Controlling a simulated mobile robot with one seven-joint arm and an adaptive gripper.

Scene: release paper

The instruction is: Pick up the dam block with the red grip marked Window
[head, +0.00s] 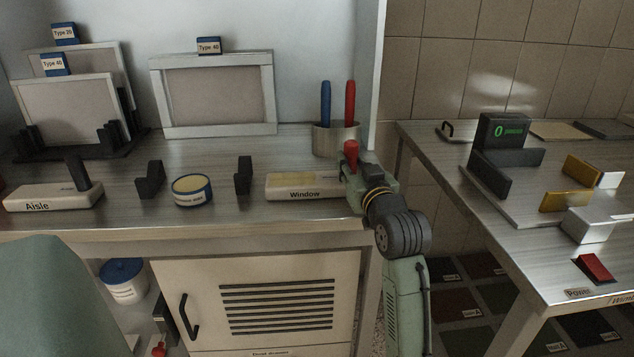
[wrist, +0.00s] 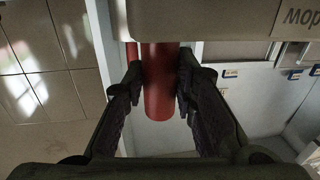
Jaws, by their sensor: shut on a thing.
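The Window dam block (head: 305,187) is a long cream block with a "Window" label, at the right end of the steel bench in the head view. Its red grip (head: 351,152) stands up at its right end. In the wrist view the red grip (wrist: 160,85) lies between the two dark fingers of my gripper (wrist: 160,100), which are shut on it. The block's cream body (wrist: 220,20) with part of its lettering fills the top of that view. In the head view my wrist hides the block's right end. I cannot tell whether the block touches the bench.
A holder with blue and red handles (head: 337,138) stands just behind the grip. The Aisle block (head: 55,196), a round tin (head: 192,190) and black brackets (head: 150,178) are to the left. A side wall (head: 370,80) rises behind right; a second table (head: 535,270) is further right.

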